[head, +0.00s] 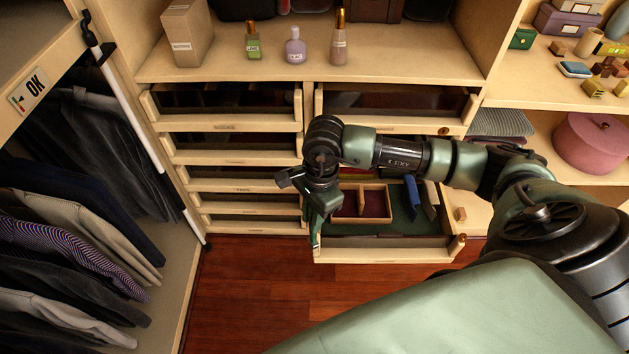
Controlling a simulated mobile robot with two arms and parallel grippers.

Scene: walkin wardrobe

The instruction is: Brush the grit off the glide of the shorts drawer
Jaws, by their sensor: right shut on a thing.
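An open drawer (385,250) is pulled out low in the right column of the wardrobe. It has a green lining, a wooden divided tray (348,214) and a blue item standing at its right. I cannot read its label, so I cannot tell if it is the shorts drawer. My right gripper (317,228) points down at the drawer's left side, by its front left corner. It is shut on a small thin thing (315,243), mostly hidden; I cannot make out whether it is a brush. The glide and any grit are hidden or too small to see. My left gripper is out of view.
Several closed drawers (236,151) fill the left column. Bottles (294,47) and a box (187,32) stand on the shelf above. Clothes (75,240) hang at the left behind a white rail. A pink round box (591,142) sits at right. The red wooden floor (250,290) is clear.

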